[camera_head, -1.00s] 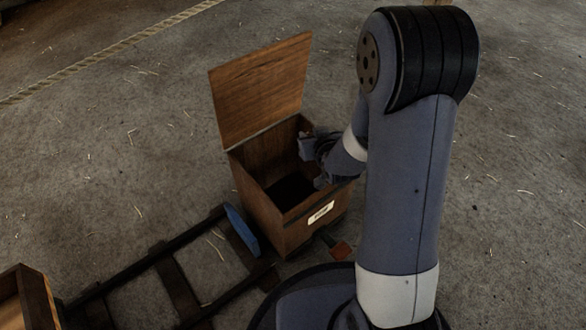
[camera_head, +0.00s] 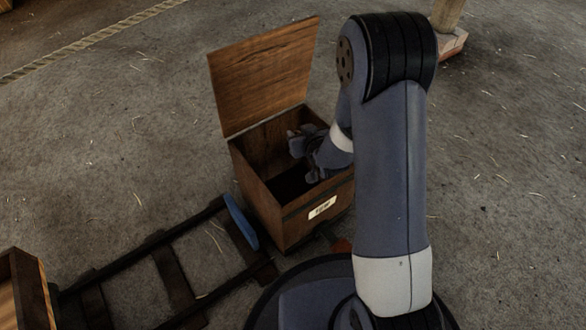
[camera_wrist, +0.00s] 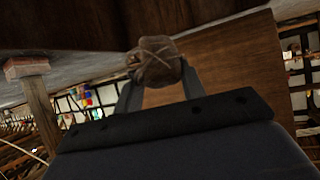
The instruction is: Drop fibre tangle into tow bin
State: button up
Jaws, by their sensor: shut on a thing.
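The tow bin (camera_head: 262,205) is a brown wooden box with a labelled front. Its lid (camera_head: 265,75) stands open at the back. My gripper (camera_head: 300,145) is over the open top of the bin, near its right side, with my arm coming in from the right. In the wrist view the fibre tangle (camera_wrist: 155,61) is a brown, roundish bundle between the fingertips of my gripper (camera_wrist: 158,80), which are shut on it. The tangle cannot be made out in the head view, where my gripper hides it. The bin's inside is dark.
A dark ladder-like rail frame (camera_head: 175,270) with a blue piece (camera_head: 240,222) lies left of the bin. Another wooden box (camera_head: 22,290) is at the lower left. A post on a base (camera_head: 452,42) stands at the upper right. A rope (camera_head: 90,42) runs across the back floor.

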jog(key=o, duration=1)
jog(key=shift+s+r, duration=0.1)
jog(key=p+v, duration=0.3)
jog(key=v, duration=0.7)
jog(key=shift+s+d+r, duration=0.1)
jog(key=shift+s, duration=0.2)
